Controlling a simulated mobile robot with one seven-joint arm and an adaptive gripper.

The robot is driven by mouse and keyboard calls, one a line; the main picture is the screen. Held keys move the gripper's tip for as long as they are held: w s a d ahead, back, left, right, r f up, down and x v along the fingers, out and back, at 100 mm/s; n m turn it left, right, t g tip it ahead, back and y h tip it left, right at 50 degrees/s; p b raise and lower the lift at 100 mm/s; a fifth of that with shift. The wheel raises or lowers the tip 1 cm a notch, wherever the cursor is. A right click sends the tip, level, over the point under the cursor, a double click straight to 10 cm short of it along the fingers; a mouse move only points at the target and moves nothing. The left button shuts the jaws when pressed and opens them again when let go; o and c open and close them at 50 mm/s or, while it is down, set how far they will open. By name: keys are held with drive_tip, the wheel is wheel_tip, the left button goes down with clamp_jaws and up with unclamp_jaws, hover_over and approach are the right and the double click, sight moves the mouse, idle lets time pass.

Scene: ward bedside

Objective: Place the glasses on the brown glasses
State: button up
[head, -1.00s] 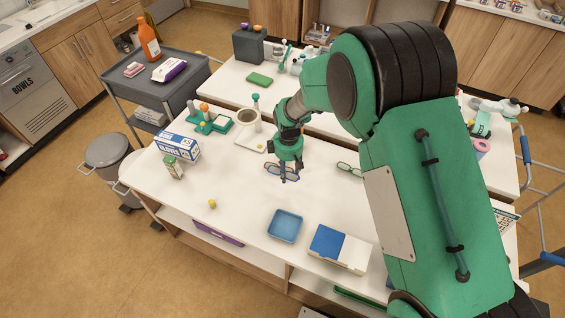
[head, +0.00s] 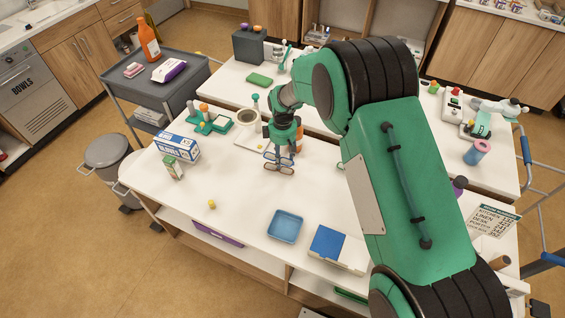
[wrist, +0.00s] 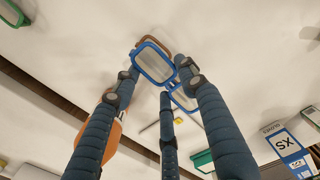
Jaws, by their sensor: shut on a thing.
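My gripper (head: 281,150) is shut on a pair of blue glasses (head: 271,155) above the white table. In the wrist view the blue glasses (wrist: 153,64) sit between my fingertips (wrist: 160,80), and one lens lies partly behind a finger. The brown glasses (head: 286,169) are just below and in front of the held pair in the head view. In the wrist view only a brown rim (wrist: 150,41) shows past the blue frame. The two pairs overlap in view; I cannot tell whether they touch.
An orange bottle (head: 299,139) stands close behind my gripper. Green glasses (wrist: 15,12) lie apart, mostly hidden by my arm in the head view. A blue tray (head: 285,226), a blue-white box (head: 178,147) and a yellow piece (head: 211,204) are around.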

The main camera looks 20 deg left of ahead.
sight(282, 158)
drive_tip(key=shift+f, duration=1.75)
drive_tip(key=shift+f, duration=0.15)
drive_tip(key=o, duration=0.9)
wheel_tip(282, 158, up, 12)
drive_tip(key=shift+r+p, duration=0.15)
drive_tip(key=shift+p, duration=0.2)
